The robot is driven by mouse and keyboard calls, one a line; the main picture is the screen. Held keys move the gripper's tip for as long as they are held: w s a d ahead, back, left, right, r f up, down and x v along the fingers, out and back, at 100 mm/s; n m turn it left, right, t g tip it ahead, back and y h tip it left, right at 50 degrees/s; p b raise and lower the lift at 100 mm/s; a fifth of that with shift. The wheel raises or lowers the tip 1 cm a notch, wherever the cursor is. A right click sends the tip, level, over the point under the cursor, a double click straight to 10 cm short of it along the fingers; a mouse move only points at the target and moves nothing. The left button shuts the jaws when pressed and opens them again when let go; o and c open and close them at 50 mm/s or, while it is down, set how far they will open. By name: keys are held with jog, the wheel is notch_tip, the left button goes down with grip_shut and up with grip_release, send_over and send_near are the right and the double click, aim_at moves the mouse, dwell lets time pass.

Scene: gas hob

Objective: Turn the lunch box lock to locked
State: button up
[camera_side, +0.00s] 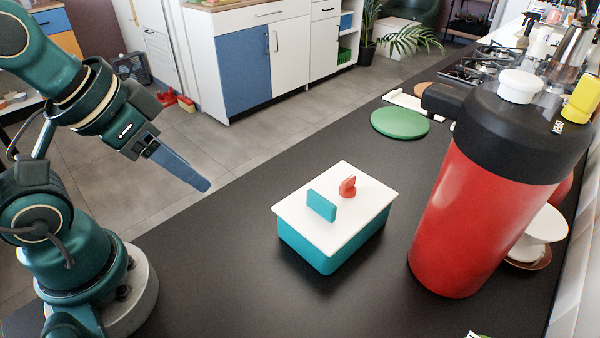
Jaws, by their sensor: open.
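The lunch box (330,225) stands on the dark counter in the middle of the side view. It has a teal body and a flat white lid (365,201) lying on it. On the lid are an upright teal plate-shaped handle (321,206) and a small red knob (348,187), which looks like the lock. I cannot tell its lock position from here. My gripper (203,186) is in the air to the left of the box, apart from it. It is open, with nothing visible in it; the fingers overlap in this view.
A large red pump flask (480,215) with a black top stands close right of the box. A green round board (400,123) lies behind, with a gas hob (474,68) farther back. A white cup (541,228) is behind the flask. The counter (230,270) left of the box is clear.

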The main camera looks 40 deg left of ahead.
jog(key=shift+c, duration=0.5)
